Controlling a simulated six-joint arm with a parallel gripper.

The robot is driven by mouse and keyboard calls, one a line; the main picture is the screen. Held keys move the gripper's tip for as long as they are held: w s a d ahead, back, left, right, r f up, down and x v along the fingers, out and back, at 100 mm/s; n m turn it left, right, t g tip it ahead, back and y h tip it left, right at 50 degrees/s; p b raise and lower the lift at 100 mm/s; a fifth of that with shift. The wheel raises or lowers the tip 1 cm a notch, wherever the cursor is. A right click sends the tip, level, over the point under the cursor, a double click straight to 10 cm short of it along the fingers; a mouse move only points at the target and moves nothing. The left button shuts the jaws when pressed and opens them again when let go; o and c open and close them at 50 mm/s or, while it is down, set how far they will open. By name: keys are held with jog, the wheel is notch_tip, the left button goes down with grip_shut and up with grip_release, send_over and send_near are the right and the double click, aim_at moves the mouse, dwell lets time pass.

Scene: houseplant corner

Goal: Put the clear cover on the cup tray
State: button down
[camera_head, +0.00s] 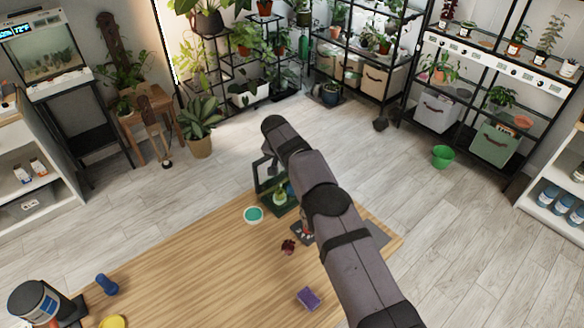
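My arm reaches from the lower right to the table's far edge. My gripper (270,166) hangs below the arm's end, small and dark, and I cannot tell whether its fingers are open or shut. Just below it stands a dark-green-edged, see-through box (261,187) with a green plant showing in or behind it. I cannot tell whether this box is the clear cover or whether my gripper touches it. A small dark tray-like thing (297,229) with reddish bits shows at the arm's left edge. It may be the cup tray, but my arm hides most of it.
On the wooden table (190,270) are a teal-topped round dish (253,215), a dark red plant (288,246), a purple block (308,299), a blue dumbbell-shaped object (107,285) and a yellow disc (113,322). A grey flat piece (376,234) lies right of my arm. The left-middle table is clear.

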jog(key=c, duration=1)
grip_release()
jog(key=shift+r, duration=0.15)
jog(key=shift+r+p, duration=2.1)
jog(key=shift+r, duration=1.3)
